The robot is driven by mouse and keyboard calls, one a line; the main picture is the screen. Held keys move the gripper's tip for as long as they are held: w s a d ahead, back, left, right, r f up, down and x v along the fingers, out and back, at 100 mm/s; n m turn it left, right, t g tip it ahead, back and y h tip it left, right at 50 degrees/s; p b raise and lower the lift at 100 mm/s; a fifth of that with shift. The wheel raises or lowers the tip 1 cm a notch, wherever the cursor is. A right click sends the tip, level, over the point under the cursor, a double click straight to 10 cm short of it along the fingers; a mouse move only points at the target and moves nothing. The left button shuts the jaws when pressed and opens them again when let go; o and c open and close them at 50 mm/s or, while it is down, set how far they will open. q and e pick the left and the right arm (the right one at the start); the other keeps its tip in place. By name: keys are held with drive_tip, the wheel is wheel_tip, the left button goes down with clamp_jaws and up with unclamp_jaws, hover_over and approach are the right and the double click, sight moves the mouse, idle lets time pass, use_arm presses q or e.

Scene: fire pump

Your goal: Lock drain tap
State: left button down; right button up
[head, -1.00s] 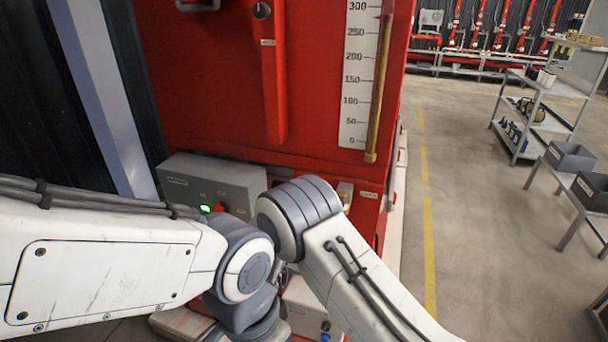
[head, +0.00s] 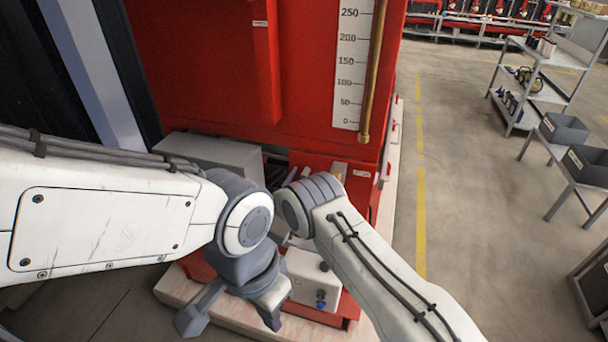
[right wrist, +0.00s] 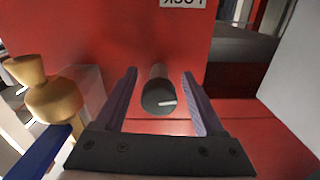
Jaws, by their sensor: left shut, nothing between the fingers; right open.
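In the right wrist view a dark round knob (right wrist: 158,97) with a pale mark on its face sticks out from a red panel, below an upside-down label (right wrist: 183,2) that seems to read LOCK. My right gripper (right wrist: 158,72) is open, one finger on each side of the knob, with gaps on both sides. A brass tap fitting (right wrist: 55,95) stands just left of the fingers, with a blue part (right wrist: 48,140) below it that looks like its lever. My left gripper (head: 231,318) is shut and empty, low in the head view. My arms hide the right gripper and knob there.
The red tank (head: 210,80) carries a white scale (head: 352,70) and a brass tube (head: 373,75). A grey box (head: 215,152) and a white box (head: 312,275) are near my arms. Shelves (head: 545,90) and bins (head: 565,130) stand right, beyond open floor.

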clamp_jaws()
drive_tip(key=shift+w+f+m+b, duration=0.1)
drive_tip(key=shift+f+m+b, duration=0.1)
drive_tip(key=shift+m+b, duration=0.55)
drive_tip(key=m+b, duration=0.2)
drive_tip(key=b, duration=0.2)
drive_tip(key=m+b, duration=0.3)
drive_tip(key=b, duration=0.2)
drive_tip(key=m+b, duration=0.3)
drive_tip(key=b, duration=0.2)
drive_tip(key=shift+f, duration=0.25)
drive_tip(key=m+b, duration=0.9)
drive_tip(key=b, duration=0.7)
drive_tip(key=shift+r, duration=0.1)
drive_tip(key=shift+r+m+b, duration=0.25)
drive_tip(key=shift+m+b, duration=0.6)
drive_tip(key=shift+b, duration=0.3)
unclamp_jaws()
